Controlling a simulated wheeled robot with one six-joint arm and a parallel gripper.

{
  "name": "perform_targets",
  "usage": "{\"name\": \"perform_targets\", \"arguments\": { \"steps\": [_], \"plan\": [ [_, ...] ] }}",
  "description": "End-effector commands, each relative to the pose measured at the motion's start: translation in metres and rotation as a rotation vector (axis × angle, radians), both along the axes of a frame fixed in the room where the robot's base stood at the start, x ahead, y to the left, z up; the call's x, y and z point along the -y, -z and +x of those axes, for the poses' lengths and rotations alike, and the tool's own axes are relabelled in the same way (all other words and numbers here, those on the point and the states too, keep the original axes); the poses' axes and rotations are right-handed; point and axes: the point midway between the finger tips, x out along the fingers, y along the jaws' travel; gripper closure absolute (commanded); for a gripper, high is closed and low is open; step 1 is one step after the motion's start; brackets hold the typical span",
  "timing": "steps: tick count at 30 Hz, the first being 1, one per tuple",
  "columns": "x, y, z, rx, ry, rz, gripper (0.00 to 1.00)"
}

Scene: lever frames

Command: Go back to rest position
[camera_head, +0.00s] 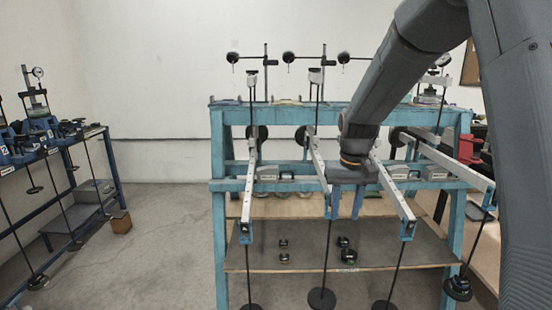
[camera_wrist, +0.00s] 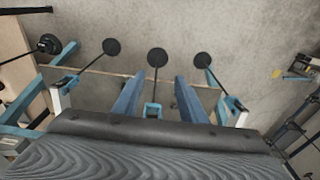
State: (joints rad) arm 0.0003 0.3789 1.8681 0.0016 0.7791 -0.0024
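My gripper (camera_head: 344,216) hangs at the front of a blue lever frame (camera_head: 218,160), at the free end of the second lever from the left (camera_head: 317,160). In the wrist view my gripper (camera_wrist: 159,82) has its two blue fingers apart, so it is open. The lever's blue end clip (camera_wrist: 152,110) and rod show between the fingers. I cannot tell whether a finger touches them. Other pale levers, the leftmost (camera_head: 249,185), the third (camera_head: 395,190) and the rightmost (camera_head: 450,165), stick out on either side.
Black disc weights (camera_head: 322,299) hang on rods below the levers. A lower shelf (camera_head: 300,262) holds small weights. Dial stands (camera_head: 266,75) rise on top of the frame. Another bench (camera_head: 70,150) with devices stands at the left.

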Motion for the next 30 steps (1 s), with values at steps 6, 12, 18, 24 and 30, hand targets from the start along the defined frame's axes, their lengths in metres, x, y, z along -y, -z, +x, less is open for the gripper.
{"name": "perform_targets", "arguments": {
  "steps": [6, 12, 18, 24, 30],
  "plan": [
    [0.000, 0.028, -0.127, -0.038, -0.001, 0.000, 0.62],
    [0.000, 0.052, -0.220, -0.063, -0.001, 0.001, 0.62],
    [-0.001, 0.061, -0.256, -0.074, -0.001, 0.000, 0.62],
    [-0.001, 0.062, -0.258, -0.075, -0.001, 0.000, 0.62],
    [-0.001, 0.062, -0.258, -0.075, -0.001, 0.000, 0.62]
  ]
}}
